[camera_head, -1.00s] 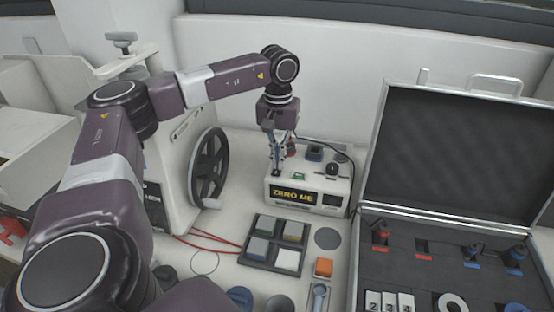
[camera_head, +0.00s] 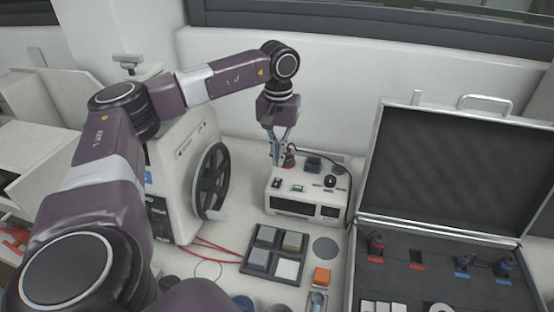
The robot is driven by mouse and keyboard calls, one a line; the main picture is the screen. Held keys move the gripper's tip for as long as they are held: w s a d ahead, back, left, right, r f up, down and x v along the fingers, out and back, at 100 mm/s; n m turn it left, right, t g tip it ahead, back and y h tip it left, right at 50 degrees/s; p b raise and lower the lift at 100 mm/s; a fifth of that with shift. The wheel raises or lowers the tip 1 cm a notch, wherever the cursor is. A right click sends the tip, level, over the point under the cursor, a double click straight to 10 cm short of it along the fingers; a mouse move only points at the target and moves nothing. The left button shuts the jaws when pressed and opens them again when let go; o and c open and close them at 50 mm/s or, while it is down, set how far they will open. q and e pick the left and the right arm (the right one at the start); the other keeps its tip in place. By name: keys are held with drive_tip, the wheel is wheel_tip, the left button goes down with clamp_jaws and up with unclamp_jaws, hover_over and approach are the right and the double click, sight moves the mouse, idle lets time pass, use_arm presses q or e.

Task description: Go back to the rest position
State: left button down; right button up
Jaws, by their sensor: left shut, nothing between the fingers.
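My left gripper (camera_head: 278,157) is at the back left of the white instrument box (camera_head: 291,207), pointing down just above or beside its top. It is shut and holds nothing. Its arm reaches in from the left over the bench. The box has a green switch, dark knobs and a dark display with no lit text. My right gripper is out of view.
A white press with a black handwheel (camera_head: 210,180) stands left of the box. An open black case (camera_head: 450,165) is at the right. A tray of coloured squares (camera_head: 256,277) and an orange block (camera_head: 321,277) lie in front. Red cables (camera_head: 215,250) run beside the tray.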

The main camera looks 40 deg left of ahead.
use_arm(q)
drive_tip(key=shift+r, duration=0.65)
